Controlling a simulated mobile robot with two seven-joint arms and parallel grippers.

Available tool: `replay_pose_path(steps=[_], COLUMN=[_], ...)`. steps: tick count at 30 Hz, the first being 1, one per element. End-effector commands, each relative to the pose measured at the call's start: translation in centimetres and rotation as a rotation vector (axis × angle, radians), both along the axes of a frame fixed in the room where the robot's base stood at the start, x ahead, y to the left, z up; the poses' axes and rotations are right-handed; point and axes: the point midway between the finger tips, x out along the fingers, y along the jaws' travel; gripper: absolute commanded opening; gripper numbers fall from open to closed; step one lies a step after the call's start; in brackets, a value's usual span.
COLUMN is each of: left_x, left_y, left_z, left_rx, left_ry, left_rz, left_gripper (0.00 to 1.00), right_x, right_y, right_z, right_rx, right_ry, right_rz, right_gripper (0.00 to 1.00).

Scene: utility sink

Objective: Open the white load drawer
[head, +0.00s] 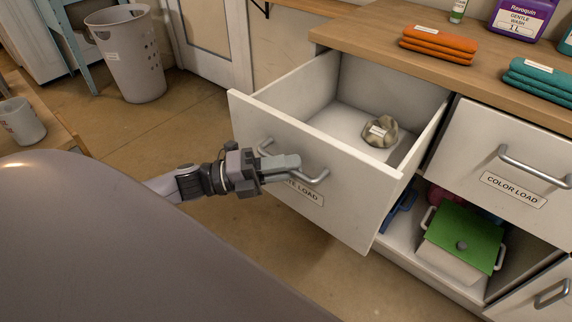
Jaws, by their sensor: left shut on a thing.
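The white load drawer (345,205) is pulled well out from the cabinet in the head view. Its front carries a silver bar handle and a label that reads partly "...TE LOAD", the rest hidden behind my gripper. A balled grey-beige item with a small tag (380,131) lies inside on the drawer floor. My left gripper (285,163) is at the drawer's handle (315,179), shut on it, and covers its middle. My right gripper does not show.
The shut color load drawer (510,155) is to the right. Below are open shelves with a green-lidded box (465,236). Folded orange towels (440,43) and teal towels (540,78) lie on the wooden counter. A laundry basket (128,55) stands at the back left; floor between is clear.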

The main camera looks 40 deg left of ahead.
Motion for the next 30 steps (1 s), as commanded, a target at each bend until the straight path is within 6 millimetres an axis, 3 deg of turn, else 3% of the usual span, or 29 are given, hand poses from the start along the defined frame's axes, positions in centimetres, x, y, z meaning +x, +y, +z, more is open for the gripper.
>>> replay_pose_path(steps=[13, 14, 15, 16, 25, 30], left_x=[0.1, 0.1, 0.1, 0.1, 0.0, -0.8], left_y=[0.2, 0.2, 0.2, 0.1, 0.1, 1.1], left_z=[0.1, 0.1, 0.1, 0.0, 0.0, -0.3], left_rx=[0.001, 0.001, 0.001, 0.001, 0.001, 0.002], left_ry=[0.000, 0.000, -0.001, -0.001, 0.001, 0.003], left_rz=[0.004, 0.004, 0.004, 0.004, 0.001, 0.002], left_gripper=[0.00, 0.22, 0.35, 0.38, 0.38, 0.38], right_x=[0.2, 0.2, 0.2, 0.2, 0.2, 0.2], right_y=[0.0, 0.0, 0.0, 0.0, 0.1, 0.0], right_z=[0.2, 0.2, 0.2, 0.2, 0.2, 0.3], right_rx=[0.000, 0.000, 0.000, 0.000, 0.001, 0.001], right_ry=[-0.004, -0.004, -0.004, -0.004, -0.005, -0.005], right_rz=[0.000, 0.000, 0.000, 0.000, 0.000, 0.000], right_gripper=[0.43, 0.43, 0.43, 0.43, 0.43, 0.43])
